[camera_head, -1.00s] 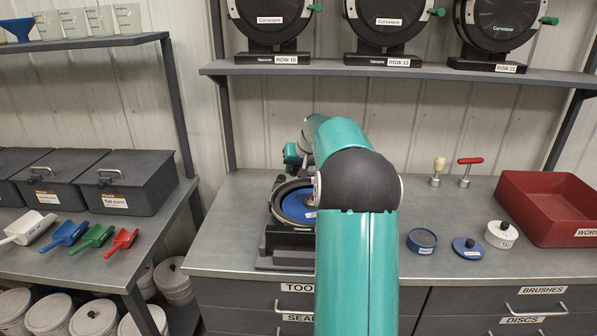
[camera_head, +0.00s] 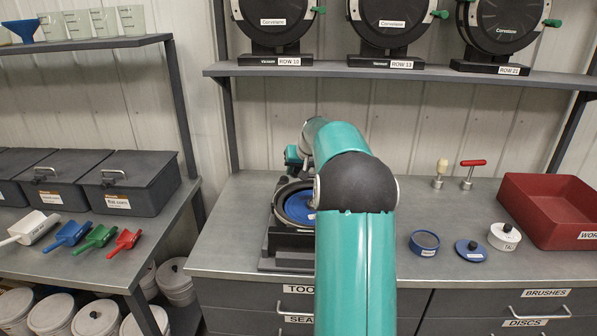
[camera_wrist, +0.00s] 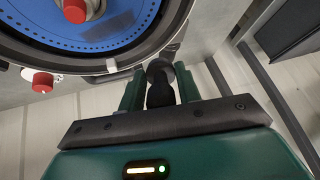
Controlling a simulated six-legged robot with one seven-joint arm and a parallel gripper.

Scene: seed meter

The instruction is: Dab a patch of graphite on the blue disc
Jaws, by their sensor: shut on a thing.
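The blue disc (camera_head: 300,207) lies in the dark round housing of a seed meter on the bench, partly hidden by my arm. In the wrist view the blue disc (camera_wrist: 125,28) fills the upper left, with a red knob at its centre. A darker area shows near its lower right; I cannot tell if it is shadow or graphite. My gripper (camera_wrist: 160,88) is shut on a black round-headed tool (camera_wrist: 160,92), close beside the housing's rim. Contact with the disc is not visible. An open blue tin (camera_head: 425,241) with dark grey contents stands on the bench right of my arm.
A red bin (camera_head: 555,208) is at the far right. Two small handled tools stand behind. A shelf with meters (camera_head: 390,65) hangs above.

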